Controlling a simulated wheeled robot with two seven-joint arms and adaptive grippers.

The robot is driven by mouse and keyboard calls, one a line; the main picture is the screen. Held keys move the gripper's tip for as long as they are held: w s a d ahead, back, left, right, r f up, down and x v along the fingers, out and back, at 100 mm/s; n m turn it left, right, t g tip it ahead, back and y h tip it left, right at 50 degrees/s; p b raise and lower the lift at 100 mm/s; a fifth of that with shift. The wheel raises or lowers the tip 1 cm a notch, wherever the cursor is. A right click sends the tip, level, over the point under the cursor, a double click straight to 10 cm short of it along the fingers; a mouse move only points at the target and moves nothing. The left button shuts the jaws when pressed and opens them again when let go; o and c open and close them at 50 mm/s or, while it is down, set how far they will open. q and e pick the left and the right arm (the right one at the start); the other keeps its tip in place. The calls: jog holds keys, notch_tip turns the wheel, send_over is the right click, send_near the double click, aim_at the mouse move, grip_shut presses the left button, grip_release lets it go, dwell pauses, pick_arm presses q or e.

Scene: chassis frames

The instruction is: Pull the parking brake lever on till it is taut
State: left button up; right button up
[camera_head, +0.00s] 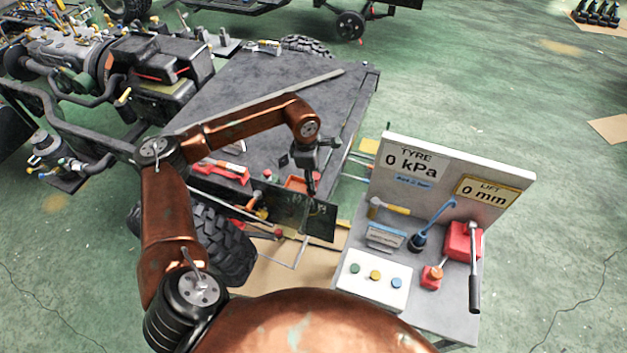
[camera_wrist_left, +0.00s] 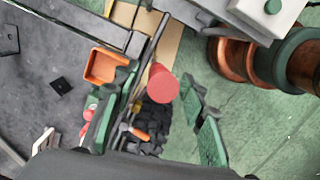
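A red cylindrical grip, which looks like the end of the parking brake lever, shows in the left wrist view (camera_wrist_left: 163,83) almost end-on. In the head view it seems to be the small red end (camera_head: 278,233) beside the chassis edge; the rest of the lever is hard to make out. My left gripper (camera_head: 313,198) points down above the chassis edge, to the right of and beyond the grip. In the left wrist view its green-padded fingers stand apart, the red grip between them in the picture and apparently below, not clasped. My right gripper is out of view.
An orange tray (camera_wrist_left: 105,66), an orange-handled tool (camera_wrist_left: 135,132) and a tyre (camera_head: 228,248) are close by. A console (camera_head: 430,250) with buttons, a red jack-like unit and a readout board (camera_head: 500,165) stands at the right. Green floor (camera_head: 560,270) is clear beyond it.

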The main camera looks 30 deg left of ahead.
aim_at(314, 173)
pick_arm(q)
notch_tip(314, 173, up, 12)
jog(key=a, duration=0.1)
jog(key=shift+s+f, duration=0.2)
jog(key=shift+s, duration=0.15)
jog(key=f+n+p, duration=0.1)
jog(key=p, duration=0.2)
jog(key=f+n+p, duration=0.1)
jog(key=p, duration=0.2)
jog(key=w+d+f+n+y+p, duration=0.1)
jog(key=p, duration=0.2)
jog(key=shift+f, duration=0.25)
jog(key=shift+s+d+f+n+p, duration=0.15)
jog(key=shift+f+n+p, duration=0.5)
jog(key=shift+p, duration=0.5)
jog(key=shift+y, duration=0.3)
notch_tip(314, 173, down, 5)
jog(key=b, duration=0.3)
jog(key=shift+w+f+p, duration=0.15)
jog(key=shift+f+p, duration=0.35)
jog(key=shift+f, duration=1.4)
jog(key=shift+w+f+p, duration=0.1)
jog(key=shift+f+p, duration=0.4)
jog(key=shift+f, duration=1.4)
jog(key=shift+c, duration=0.2)
grip_shut()
